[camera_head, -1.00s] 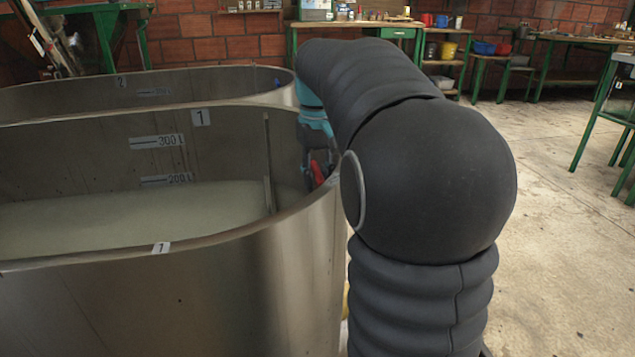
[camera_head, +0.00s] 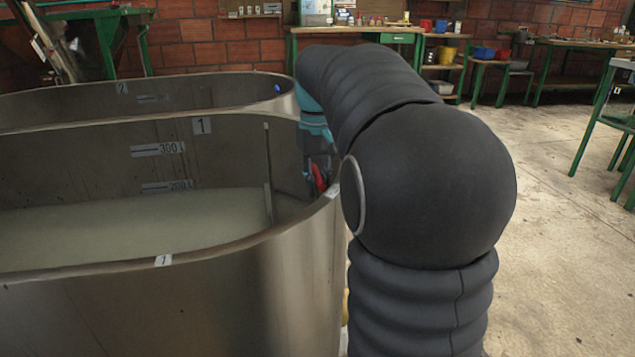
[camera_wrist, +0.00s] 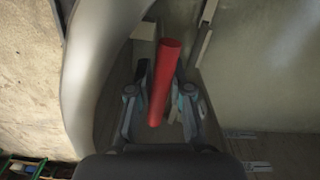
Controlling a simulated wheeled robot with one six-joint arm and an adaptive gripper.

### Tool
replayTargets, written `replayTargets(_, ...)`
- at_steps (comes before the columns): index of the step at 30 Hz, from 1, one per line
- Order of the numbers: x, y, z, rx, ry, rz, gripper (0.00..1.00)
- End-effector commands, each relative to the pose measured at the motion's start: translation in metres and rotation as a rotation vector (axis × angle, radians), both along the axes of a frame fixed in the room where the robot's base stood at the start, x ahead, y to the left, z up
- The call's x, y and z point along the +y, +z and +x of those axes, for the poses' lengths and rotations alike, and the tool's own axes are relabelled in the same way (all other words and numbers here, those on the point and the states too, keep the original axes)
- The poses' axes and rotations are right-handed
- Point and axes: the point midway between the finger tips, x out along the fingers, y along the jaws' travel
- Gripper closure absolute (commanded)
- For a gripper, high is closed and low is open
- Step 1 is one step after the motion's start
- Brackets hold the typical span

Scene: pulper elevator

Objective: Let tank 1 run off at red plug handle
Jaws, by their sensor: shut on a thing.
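Tank 1 (camera_head: 225,262) is the front steel tank at the left in the head view. It has a "1" label on its rim, and pale cloudy liquid (camera_head: 125,228) stands near the 200 l mark. The red plug handle (camera_head: 319,178) is inside its right end, partly hidden by my arm. In the wrist view the red handle (camera_wrist: 164,82) is an upright red bar. My gripper (camera_wrist: 162,98) is shut on it, with a finger on either side. The lower end of the plug and the drain are hidden.
Tank 2 (camera_head: 60,100) stands right behind tank 1. The curved tank rim (camera_wrist: 88,70) passes close left of my gripper. A thin vertical rod (camera_head: 268,172) stands inside tank 1. Green workbenches line the back wall; the concrete floor (camera_head: 550,240) at right is clear.

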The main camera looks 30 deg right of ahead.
Motion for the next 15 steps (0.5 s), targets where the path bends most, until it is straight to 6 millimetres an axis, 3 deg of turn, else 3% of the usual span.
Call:
replayTargets(1,0.0,0.018,0.0,-0.006,0.003,-0.002,1.0)
replayTargets(9,0.0,0.064,0.001,-0.009,0.003,-0.003,1.0)
replayTargets(15,0.0,0.077,0.001,-0.01,0.004,-0.004,1.0)
